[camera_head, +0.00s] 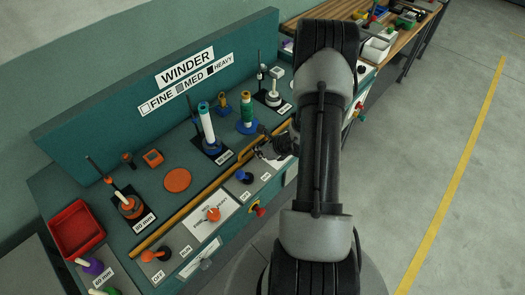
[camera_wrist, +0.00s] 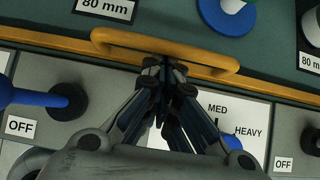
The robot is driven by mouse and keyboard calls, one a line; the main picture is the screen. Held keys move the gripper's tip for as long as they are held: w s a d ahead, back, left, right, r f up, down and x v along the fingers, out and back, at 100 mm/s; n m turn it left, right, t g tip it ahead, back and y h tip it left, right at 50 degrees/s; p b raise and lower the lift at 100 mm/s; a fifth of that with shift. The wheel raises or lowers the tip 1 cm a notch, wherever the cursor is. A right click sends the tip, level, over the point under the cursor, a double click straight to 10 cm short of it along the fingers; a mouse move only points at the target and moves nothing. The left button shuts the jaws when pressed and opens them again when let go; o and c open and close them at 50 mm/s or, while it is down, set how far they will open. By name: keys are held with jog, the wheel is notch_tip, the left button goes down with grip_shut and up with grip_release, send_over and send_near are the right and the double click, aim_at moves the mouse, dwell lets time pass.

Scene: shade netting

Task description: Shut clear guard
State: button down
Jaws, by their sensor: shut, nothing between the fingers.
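A long yellow-orange bar (camera_head: 190,206) runs along the front of the teal winder bench, with a raised handle (camera_head: 244,154) of the same colour. I cannot make out a clear panel joined to it. My gripper (camera_head: 262,146) is shut and empty beside the handle, partly hidden by my arm in the head view. In the wrist view, the bar (camera_wrist: 50,38) crosses the upper part, and the closed fingertips (camera_wrist: 165,66) overlap the middle of the handle (camera_wrist: 110,38). I cannot tell whether they touch it.
Spools on posts stand behind the bar, including an orange one (camera_head: 131,207) and a green one (camera_head: 247,112). A red bin (camera_head: 77,230) sits at the left. An orange selector knob (camera_head: 213,214) and a blue knob (camera_head: 243,176) lie in front. Open floor is at the right.

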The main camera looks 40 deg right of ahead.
dwell(0.3)
notch_tip(320, 180, up, 22)
jog(key=p, duration=1.1)
jog(key=shift+w+p, duration=0.15)
jog(key=shift+p, duration=0.15)
